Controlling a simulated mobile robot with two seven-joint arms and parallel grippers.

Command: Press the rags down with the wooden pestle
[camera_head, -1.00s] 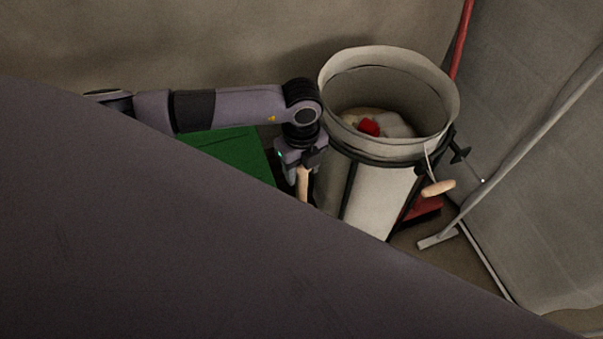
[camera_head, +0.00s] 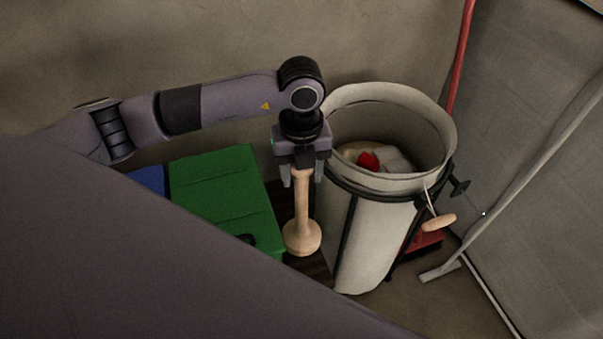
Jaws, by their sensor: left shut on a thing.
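The wooden pestle (camera_head: 302,222) hangs upright, its wide round end down, to the left of the tall cloth bin. My left gripper (camera_head: 302,180) points down and is shut on the upper end of the pestle's handle. The rags (camera_head: 395,160), one red and others pale, lie inside the white bin (camera_head: 375,240), below its rim. Part of the rags is hidden by the bin's near wall. The gripper and pestle are outside the bin, close to its left side. My right gripper is not in view.
A green lidded box (camera_head: 222,195) and a blue one (camera_head: 148,180) stand left of the pestle. A dark wooden surface (camera_head: 312,268) lies beneath it. A wooden handle (camera_head: 438,221) hangs on the bin's right side. A pale pole (camera_head: 530,180) and red pole (camera_head: 461,60) stand right.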

